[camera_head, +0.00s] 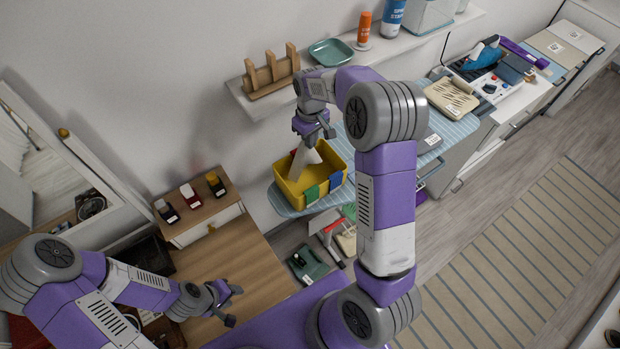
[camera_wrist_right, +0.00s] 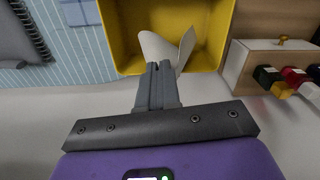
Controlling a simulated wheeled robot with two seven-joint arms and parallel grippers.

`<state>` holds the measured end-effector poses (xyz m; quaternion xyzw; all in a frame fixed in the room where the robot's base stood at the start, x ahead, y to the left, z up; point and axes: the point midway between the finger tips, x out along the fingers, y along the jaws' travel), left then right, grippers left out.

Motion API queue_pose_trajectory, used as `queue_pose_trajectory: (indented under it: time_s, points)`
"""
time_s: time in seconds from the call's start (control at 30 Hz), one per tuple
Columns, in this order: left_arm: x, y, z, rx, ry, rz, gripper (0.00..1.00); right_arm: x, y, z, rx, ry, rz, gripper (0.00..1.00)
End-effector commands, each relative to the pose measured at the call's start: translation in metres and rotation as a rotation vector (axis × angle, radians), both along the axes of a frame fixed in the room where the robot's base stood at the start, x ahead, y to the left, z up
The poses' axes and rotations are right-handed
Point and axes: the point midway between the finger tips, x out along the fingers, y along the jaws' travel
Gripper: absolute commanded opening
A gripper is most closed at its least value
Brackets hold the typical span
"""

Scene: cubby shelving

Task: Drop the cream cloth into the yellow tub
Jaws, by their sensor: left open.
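The yellow tub (camera_head: 321,161) stands on the striped ironing board, with blue and green cloths over its front edge. The cream cloth (camera_head: 304,157) hangs from my right gripper (camera_head: 314,135) down into the tub's opening. In the right wrist view the gripper (camera_wrist_right: 158,70) has its fingers together on the cloth (camera_wrist_right: 184,46), which spreads in front of the tub's yellow inside (camera_wrist_right: 124,42). Whether the cloth touches the tub floor I cannot tell. My left gripper (camera_head: 233,305) is open and empty above the wooden desk, far from the tub.
The striped ironing board (camera_head: 285,205) runs to the right, with a beige rack (camera_head: 451,98) on it. A wall shelf (camera_head: 250,103) with a wooden holder and teal dish (camera_head: 330,52) is behind my right arm. Small bottles (camera_head: 190,195) stand on the desk's raised drawer unit left of the tub.

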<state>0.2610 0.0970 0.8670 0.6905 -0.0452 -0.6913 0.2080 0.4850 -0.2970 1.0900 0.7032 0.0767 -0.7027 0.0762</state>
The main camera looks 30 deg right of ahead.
Motion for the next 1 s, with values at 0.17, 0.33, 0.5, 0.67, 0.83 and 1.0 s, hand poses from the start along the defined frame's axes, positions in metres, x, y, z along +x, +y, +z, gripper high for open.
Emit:
queue_pose_trajectory:
  time_s: [0.17,0.33,0.5,0.67,0.83,1.0]
  points:
    - [0.000,0.000,-0.018,0.000,-0.001,-0.001,0.43,-0.001,0.000,-0.024,0.000,0.003,-0.001,0.00]
    - [0.000,0.000,-0.033,0.000,-0.001,0.000,0.43,0.000,0.000,-0.044,0.001,0.002,-0.001,0.00]
    - [0.000,0.000,-0.039,0.000,-0.001,-0.001,0.43,0.000,0.000,-0.052,0.000,0.001,-0.002,0.00]
    - [0.000,0.000,-0.038,0.000,-0.001,0.000,0.43,0.000,0.000,-0.051,0.000,0.001,-0.002,0.00]
    - [0.000,0.000,-0.038,0.000,-0.001,-0.001,0.43,0.000,0.000,-0.051,0.000,0.001,-0.001,0.16]
    - [0.000,0.000,-0.038,0.000,-0.001,-0.001,0.43,0.000,0.000,-0.051,0.000,0.001,-0.001,0.32]
